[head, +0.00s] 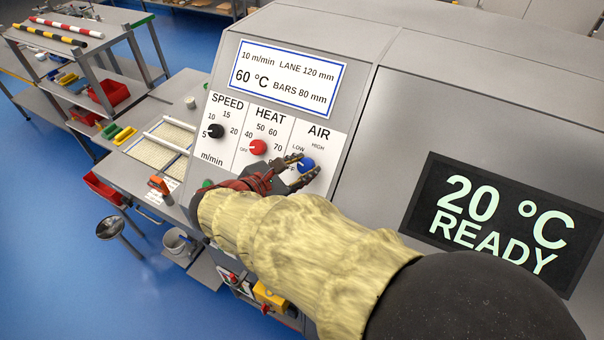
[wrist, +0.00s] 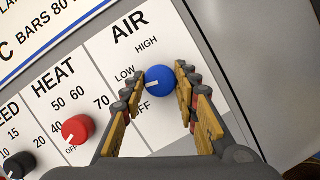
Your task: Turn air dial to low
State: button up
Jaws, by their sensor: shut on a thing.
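The blue air dial (head: 307,164) is at the right of the control panel, under the word AIR. It also shows in the wrist view (wrist: 160,78), where its white mark points to the lower left, between the LOW and OFF labels. My gripper (head: 304,168) reaches it from below, with one finger on each side. In the wrist view my gripper (wrist: 160,73) is shut on the dial, with the fingertips at its sides. LOW, HIGH and OFF are readable there.
The red heat dial (head: 257,147) and black speed dial (head: 215,131) are left of the air dial. A label plate (head: 285,78) is above. A dark screen (head: 500,222) at right reads 20 °C READY. A bench with trays and a shelf rack stand at left.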

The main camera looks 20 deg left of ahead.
jog(key=m+b, duration=0.1)
jog(key=m, duration=0.1)
jog(key=m+g+h+b, duration=0.1)
jog(key=m, duration=0.2)
jog(key=shift+a+g+b, duration=0.1)
jog(key=shift+g+b, duration=0.2)
jog(key=shift+b, duration=0.05)
jog(key=shift+m, duration=0.5)
jog(key=o, duration=1.2)
jog(key=shift+c, duration=0.2)
jog(key=shift+r, duration=0.1)
jog(key=v, duration=1.2)
jog(key=shift+w+a, duration=0.1)
jog(key=shift+a, duration=0.05)
